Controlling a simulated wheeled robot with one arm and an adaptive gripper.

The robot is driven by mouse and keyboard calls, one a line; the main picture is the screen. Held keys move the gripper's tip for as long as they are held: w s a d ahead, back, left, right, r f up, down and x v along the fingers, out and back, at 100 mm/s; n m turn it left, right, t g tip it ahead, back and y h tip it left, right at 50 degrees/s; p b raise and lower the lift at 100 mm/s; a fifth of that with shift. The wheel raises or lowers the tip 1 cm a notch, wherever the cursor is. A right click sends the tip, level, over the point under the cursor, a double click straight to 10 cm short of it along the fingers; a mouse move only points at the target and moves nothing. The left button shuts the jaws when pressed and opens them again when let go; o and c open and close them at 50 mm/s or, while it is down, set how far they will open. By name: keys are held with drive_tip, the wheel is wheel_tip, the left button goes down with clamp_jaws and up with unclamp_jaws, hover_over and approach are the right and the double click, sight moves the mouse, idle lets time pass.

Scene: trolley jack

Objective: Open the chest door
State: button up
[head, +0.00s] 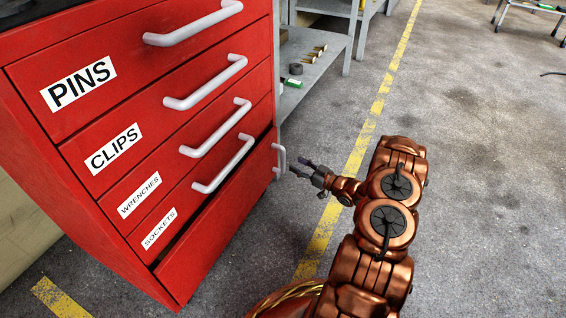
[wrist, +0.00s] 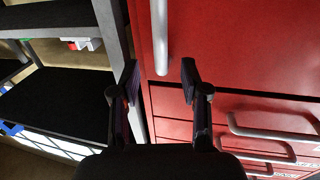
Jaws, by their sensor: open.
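The red chest has several labelled drawers with white handles. Its lowest front panel, the door (head: 222,228), sits under the SOCKETS drawer (head: 207,187). A short, upright white door handle (head: 282,158) is near the panel's right edge. My gripper (head: 299,170) is just right of this handle, with its fingers pointing at it. In the wrist view, the handle (wrist: 160,38) stands out from the red door (wrist: 215,42). One end of it appears between the spread fingertips of my gripper (wrist: 159,78). The gripper is open and holds nothing. I cannot tell whether the fingers touch the handle.
A grey shelf unit (head: 318,44) with small items stands beyond the chest's right side. It shows close on the left in the wrist view (wrist: 50,103). A yellow floor line (head: 361,148) runs past the chest. The grey floor (head: 478,170) to the right is clear.

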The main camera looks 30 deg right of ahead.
sight(283, 157)
drive_tip(key=shift+b+x, duration=1.4)
drive_tip(key=shift+x, duration=2.45)
drive_tip(key=shift+f, duration=0.1)
drive_tip(key=shift+c, duration=0.4)
clamp_jaws()
